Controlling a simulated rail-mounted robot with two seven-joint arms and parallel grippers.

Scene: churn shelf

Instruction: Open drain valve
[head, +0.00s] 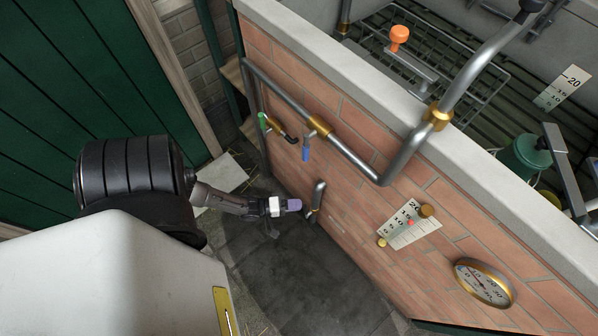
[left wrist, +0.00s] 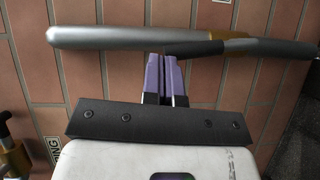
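A grey drain pipe (head: 319,192) with a brass collar stands out low on the brick wall. In the left wrist view the pipe (left wrist: 100,38) lies across the top. A black lever handle (left wrist: 195,50) runs along it from the brass part (left wrist: 236,46). My left gripper (head: 292,204) is just left of the pipe in the head view. Its purple fingers (left wrist: 164,62) are together with only a thin gap, tips at the free end of the black lever. Nothing shows between them, and whether they touch the lever cannot be told. My right gripper is not in view.
Above are valves with green (head: 263,120) and blue (head: 306,154) handles on a grey pipe (head: 350,155). A scale plate (head: 405,226) and a round gauge (head: 483,284) are on the wall to the right. The dark floor (head: 285,265) below is clear.

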